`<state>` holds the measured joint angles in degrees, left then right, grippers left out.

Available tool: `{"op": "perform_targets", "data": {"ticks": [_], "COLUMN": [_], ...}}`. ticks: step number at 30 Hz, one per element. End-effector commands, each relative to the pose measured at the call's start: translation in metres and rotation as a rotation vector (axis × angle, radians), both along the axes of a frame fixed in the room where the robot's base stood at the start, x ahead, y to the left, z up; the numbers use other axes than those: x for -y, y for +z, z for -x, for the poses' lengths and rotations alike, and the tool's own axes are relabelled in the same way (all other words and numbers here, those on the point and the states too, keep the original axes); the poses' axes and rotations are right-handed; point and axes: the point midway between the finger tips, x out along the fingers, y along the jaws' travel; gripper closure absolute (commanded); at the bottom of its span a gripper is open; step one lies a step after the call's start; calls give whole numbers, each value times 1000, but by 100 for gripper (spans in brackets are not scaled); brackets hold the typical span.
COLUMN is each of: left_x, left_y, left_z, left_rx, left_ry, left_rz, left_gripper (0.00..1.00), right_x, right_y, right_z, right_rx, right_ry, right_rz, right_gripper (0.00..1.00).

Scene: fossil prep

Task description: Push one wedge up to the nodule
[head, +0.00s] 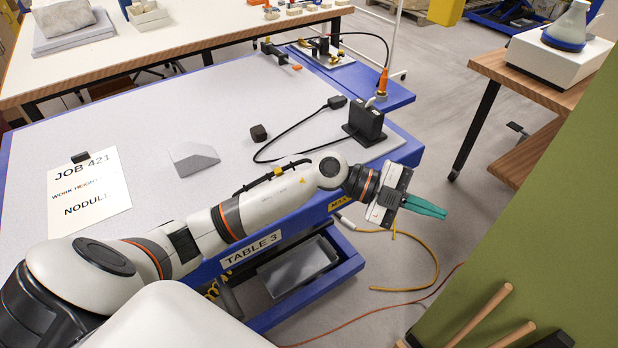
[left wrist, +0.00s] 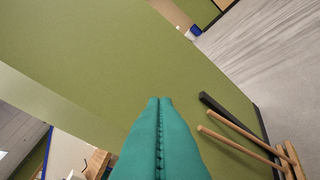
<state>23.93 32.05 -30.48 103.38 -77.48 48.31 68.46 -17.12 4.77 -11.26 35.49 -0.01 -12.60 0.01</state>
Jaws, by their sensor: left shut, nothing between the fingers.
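My left gripper (head: 427,207) is shut and empty, its teal fingers pointing right, beyond the right edge of the table. In the left wrist view its closed fingers (left wrist: 158,140) point at a green panel. A small dark brown lump (head: 258,133) lies on the table top; I cannot tell whether it is the nodule. A grey, angular, flat-looking piece (head: 195,160) lies left of and nearer than it, apart from it; it may be a wedge, but I cannot tell. My left gripper is well away from both. My right gripper is not in view.
The blue-edged table (head: 230,100) carries a job sheet (head: 90,193) and a black cabled block (head: 365,122). A green panel (head: 560,200) stands right of my left gripper, with wooden handles (head: 482,315) near its foot. The middle of the table top is mostly clear.

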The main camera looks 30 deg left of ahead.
Motion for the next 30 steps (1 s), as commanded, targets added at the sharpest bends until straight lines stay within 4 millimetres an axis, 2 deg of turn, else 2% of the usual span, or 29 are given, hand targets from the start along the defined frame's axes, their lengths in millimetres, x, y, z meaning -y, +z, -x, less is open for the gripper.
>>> {"op": "perform_targets", "data": {"ticks": [2, 5, 7, 9, 12, 15, 18, 22, 30], "left_x": [-22, -69, -110, -151, -198, -227, -241, -244, -243], "left_y": [-17, -39, -46, -45, -37, -27, -25, -36, -89], "left_z": [-1, -6, -11, -15, -18, -18, -17, -16, -15], "left_rx": [-41, -148, -235, -319, -423, -492, -528, -539, -541], "left_ry": [-82, -102, -62, 5, 109, 191, 231, 239, 234], "left_rz": [-254, -584, -796, -973, -1158, -1267, -1314, -1325, -1323], "left_gripper": [100, 100, 100, 100, 100, 100, 100, 100, 100], "right_x": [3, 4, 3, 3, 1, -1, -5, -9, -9], "right_y": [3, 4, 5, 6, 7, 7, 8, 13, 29], "right_z": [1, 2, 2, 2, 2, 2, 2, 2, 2], "right_rx": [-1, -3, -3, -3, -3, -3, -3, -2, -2], "right_ry": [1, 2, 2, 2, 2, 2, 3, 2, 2], "right_rz": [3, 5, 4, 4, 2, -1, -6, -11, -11], "right_gripper": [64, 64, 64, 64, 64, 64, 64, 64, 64]}}
